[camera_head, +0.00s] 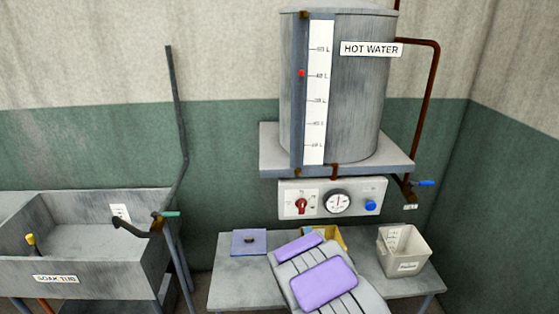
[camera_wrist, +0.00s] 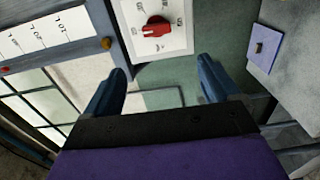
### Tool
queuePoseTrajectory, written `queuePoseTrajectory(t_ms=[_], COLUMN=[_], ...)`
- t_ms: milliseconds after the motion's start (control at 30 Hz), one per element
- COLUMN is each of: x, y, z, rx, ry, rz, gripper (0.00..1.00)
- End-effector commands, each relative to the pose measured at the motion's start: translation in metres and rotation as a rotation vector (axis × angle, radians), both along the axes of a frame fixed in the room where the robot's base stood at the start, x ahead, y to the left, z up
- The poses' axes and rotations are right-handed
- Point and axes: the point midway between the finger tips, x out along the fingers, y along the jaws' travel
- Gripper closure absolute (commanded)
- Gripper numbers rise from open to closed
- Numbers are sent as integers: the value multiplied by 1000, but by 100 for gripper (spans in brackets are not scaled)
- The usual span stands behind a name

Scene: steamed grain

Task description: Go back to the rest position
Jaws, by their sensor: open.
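My gripper (camera_wrist: 163,82) shows in the wrist view with its two blue fingers spread wide apart and nothing between them. Beyond the fingers are the green wall and a white control panel (camera_wrist: 177,42) with a red knob (camera_wrist: 155,27). The fingers do not appear to touch either. In the head view, purple and grey parts of my own body fill the lower middle. My gripper cannot be made out there.
A hot water tank (camera_head: 350,110) stands on a shelf (camera_head: 400,163) above the control panel (camera_head: 320,210). A soak tub (camera_head: 130,275) stands left.

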Motion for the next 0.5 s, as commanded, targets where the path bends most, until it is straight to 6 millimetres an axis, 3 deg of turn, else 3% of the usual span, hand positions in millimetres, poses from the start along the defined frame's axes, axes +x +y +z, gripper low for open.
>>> queuePoseTrajectory(t_ms=[233, 500], x=[-8, -55], y=[-23, -40], z=[17, 31], rx=[195, 511], ry=[171, 450], rz=[-112, -305], gripper=[11, 11])
